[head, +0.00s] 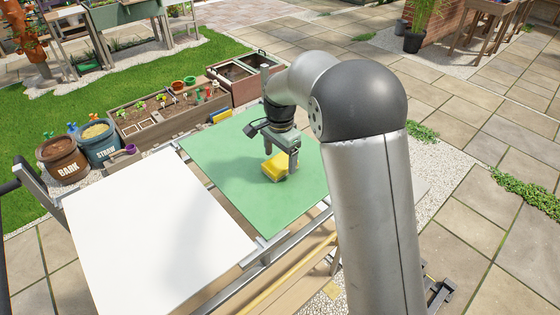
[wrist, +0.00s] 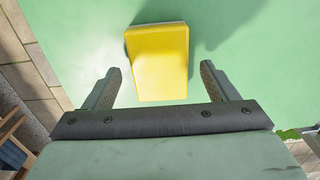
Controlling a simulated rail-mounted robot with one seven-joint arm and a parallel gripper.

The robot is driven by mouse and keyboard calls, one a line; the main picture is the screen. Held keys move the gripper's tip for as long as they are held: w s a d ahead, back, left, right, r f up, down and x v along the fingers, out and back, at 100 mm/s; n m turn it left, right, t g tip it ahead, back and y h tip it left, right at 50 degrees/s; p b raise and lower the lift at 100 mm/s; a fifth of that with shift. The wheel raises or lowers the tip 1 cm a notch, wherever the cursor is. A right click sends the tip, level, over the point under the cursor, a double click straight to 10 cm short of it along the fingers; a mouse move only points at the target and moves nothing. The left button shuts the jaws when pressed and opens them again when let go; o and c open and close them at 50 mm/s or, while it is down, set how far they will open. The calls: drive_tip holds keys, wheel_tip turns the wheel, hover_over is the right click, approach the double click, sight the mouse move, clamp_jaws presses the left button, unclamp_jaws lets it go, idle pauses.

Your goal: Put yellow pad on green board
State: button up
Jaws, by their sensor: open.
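The yellow pad (head: 275,167) lies on the green board (head: 217,161), toward the board's right part in the head view. In the wrist view the yellow pad (wrist: 160,62) shows whole, just beyond the fingertips, with the green board (wrist: 240,55) around it. My gripper (head: 281,164) is close above the pad, and my arm hides part of the board's right side. In the wrist view my gripper (wrist: 160,78) has its two fingers wide apart, one on each side of the pad's near end. Nothing is held between them.
A white board (head: 150,235) lies left of the green board. Behind stand a bark barrel (head: 62,160), a straw barrel (head: 97,143) and a wooden planter (head: 160,115). A metal frame rail (head: 285,247) runs along the boards' near edge. The green board's left part is clear.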

sight(280, 162)
wheel_tip(280, 162, up, 10)
drive_tip(key=s+d+n, duration=0.4)
drive_tip(key=s+d, duration=0.6)
drive_tip(key=s, duration=0.3)
drive_tip(key=s+d+f+n, duration=0.2)
drive_tip(key=s+d+f, duration=0.1)
drive_tip(key=s, duration=0.6)
drive_tip(key=s+d+f+n, duration=0.3)
drive_tip(key=s, duration=0.6)
drive_tip(key=shift+n+t+b, duration=0.3)
drive_tip(key=shift+b, duration=0.15)
